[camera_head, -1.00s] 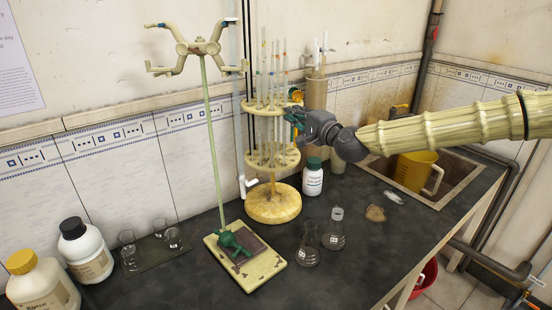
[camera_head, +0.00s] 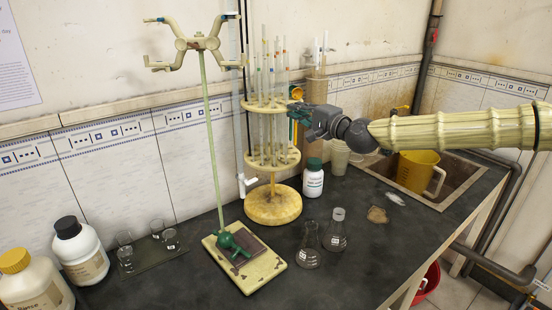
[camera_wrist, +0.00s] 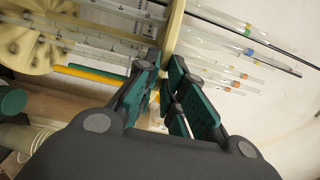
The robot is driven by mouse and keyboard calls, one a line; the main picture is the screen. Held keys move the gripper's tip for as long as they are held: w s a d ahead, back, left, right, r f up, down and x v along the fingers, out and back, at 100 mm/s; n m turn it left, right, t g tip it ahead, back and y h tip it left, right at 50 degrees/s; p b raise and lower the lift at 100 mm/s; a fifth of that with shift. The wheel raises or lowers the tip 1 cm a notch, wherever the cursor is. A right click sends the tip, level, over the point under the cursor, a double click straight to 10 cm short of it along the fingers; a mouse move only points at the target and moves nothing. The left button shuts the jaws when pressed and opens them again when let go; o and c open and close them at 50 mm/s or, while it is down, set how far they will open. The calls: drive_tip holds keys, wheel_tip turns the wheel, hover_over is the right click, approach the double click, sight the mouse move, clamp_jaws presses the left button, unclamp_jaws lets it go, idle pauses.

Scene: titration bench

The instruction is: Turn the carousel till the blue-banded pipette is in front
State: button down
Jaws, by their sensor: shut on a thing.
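The carousel (camera_head: 272,205) is a yellow stand with a round base and two discs on a central post, holding several upright glass pipettes. My gripper (camera_head: 297,113) is at the right edge of its upper disc (camera_head: 250,104). In the wrist view, the fingers (camera_wrist: 163,92) are shut on the edge of that disc (camera_wrist: 174,35), one on each side; the exact contact is partly hidden. The pipettes reach past the disc to the right there, with coloured bands. The blue-banded pipette (camera_wrist: 250,52) shows among green and orange ones. In the head view the bands are too small to tell apart surely.
A retort stand (camera_head: 212,150) with a clamp stands left of the carousel. A white bottle (camera_head: 313,182) with a green cap is close to the right of its base, and flasks (camera_head: 334,236) stand in front. A sink (camera_head: 445,190) with a yellow jug lies right.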

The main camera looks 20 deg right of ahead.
drive_tip(key=shift+w+d+f+n+g+y+b, duration=0.25)
drive_tip(key=shift+w+d+n+g+y+b, duration=0.35)
drive_tip(key=shift+b, duration=1.4)
drive_tip(key=shift+s+r+y+b, duration=0.15)
drive_tip(key=shift+y+b, duration=0.25)
drive_tip(key=shift+b, duration=0.2)
drive_tip(key=c, duration=1.4)
unclamp_jaws()
drive_tip(key=shift+w, duration=0.2)
drive_tip(key=shift+c, duration=0.2)
drive_tip(key=shift+s, duration=0.25)
drive_tip(key=p+v, duration=0.2)
drive_tip(key=v, duration=0.3)
drive_tip(key=shift+s+d+p, duration=0.25)
drive_tip(key=shift+s+p, duration=0.05)
drive_tip(key=shift+s, duration=0.05)
